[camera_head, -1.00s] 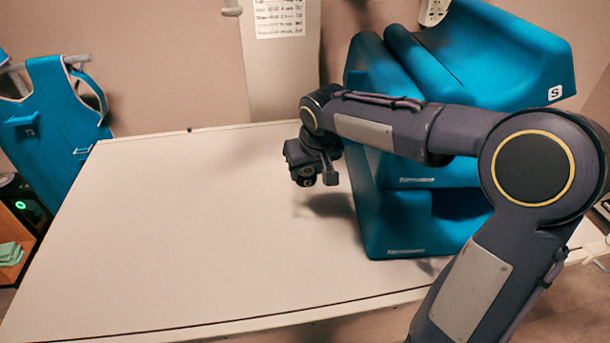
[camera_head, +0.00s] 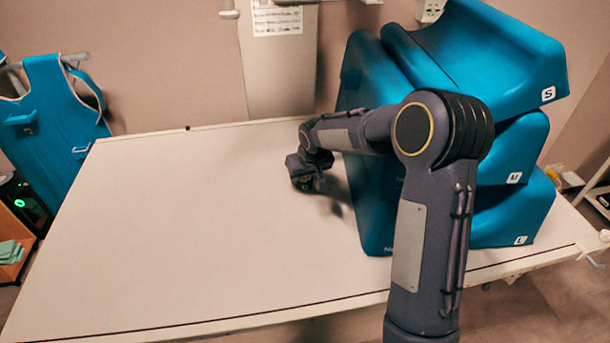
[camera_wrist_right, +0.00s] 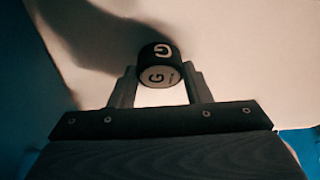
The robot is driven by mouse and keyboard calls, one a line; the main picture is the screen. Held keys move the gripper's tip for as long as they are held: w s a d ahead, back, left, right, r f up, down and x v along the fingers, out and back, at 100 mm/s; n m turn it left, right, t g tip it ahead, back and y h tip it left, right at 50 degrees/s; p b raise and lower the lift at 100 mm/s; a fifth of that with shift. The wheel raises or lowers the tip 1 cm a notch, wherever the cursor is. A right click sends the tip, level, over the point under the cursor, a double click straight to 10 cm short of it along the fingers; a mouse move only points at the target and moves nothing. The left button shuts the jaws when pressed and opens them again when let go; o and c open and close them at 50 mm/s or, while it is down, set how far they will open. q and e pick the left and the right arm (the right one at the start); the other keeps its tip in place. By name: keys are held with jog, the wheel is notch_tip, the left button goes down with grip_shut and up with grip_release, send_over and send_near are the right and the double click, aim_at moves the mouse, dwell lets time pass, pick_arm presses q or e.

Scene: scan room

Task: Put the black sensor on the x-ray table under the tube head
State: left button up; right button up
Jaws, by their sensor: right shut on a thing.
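The black sensor (camera_wrist_right: 160,50) is a small black cylinder with a pale end face and letter G marks. My right gripper (camera_head: 305,182) is shut on it, with one finger on each side in the right wrist view (camera_wrist_right: 160,78). In the head view the gripper is over the right part of the pale x-ray table (camera_head: 170,240), beside the blue foam blocks, with a shadow below it. Whether the sensor touches the table is hard to tell. The tube head cannot be made out. My left gripper is out of view.
Large blue foam blocks (camera_head: 525,215), stacked and lettered, fill the table's right end, partly behind my right arm. A blue apron (camera_head: 60,110) hangs at the left, above a shelf with green cloths (camera_head: 10,252). The table's middle and left are clear.

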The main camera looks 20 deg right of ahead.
jog(key=shift+f, duration=0.2)
jog(key=o, duration=1.1)
jog(key=shift+r, duration=0.1)
jog(key=shift+s+r, duration=0.1)
jog(key=shift+r, duration=0.3)
jog(key=v, duration=1.1)
jog(key=shift+r, duration=0.25)
jog(key=shift+s+a+f, duration=0.1)
jog(key=shift+s, duration=0.05)
